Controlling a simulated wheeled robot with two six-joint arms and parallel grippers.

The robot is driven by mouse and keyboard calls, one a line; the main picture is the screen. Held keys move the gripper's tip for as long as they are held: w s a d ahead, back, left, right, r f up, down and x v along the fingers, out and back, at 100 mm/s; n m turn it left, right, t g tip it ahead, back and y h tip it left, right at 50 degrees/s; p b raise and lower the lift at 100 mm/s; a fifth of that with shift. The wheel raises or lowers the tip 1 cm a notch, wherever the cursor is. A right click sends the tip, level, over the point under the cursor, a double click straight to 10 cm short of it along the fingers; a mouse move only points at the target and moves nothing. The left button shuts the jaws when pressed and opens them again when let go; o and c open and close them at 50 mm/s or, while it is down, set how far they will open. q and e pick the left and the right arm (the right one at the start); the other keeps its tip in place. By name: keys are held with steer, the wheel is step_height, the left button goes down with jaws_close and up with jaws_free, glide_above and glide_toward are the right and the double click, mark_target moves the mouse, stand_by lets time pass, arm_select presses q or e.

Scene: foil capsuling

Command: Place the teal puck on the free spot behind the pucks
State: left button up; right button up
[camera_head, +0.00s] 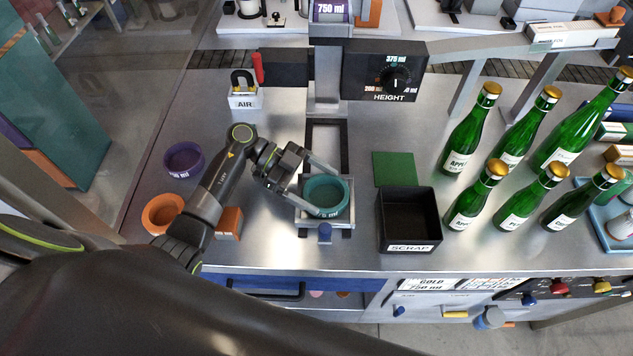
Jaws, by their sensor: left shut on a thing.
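The teal puck (325,194), a ring-shaped piece with a label on its front, is at the silver holder (312,216) below the column. My left gripper (328,191) is shut on it, with its fingers around the ring. I cannot tell whether the puck rests in the holder or is slightly raised. The purple puck (183,160) and the orange puck (162,214) stand at the left of the table, the purple one farther back. Bare metal lies behind the purple puck. My right gripper is not in view.
An orange block (229,222) is beside my left arm. The AIR stand (244,101) is at the back, near the HEIGHT dial box (386,70). The black SCRAP bin (409,216), a green pad (394,168) and several green bottles (467,137) are on the right.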

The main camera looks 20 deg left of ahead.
arm_select(q)
steer(key=shift+f, duration=0.1)
steer(key=shift+f, duration=0.2)
steer(key=o, duration=0.8)
steer(key=shift+o, duration=0.2)
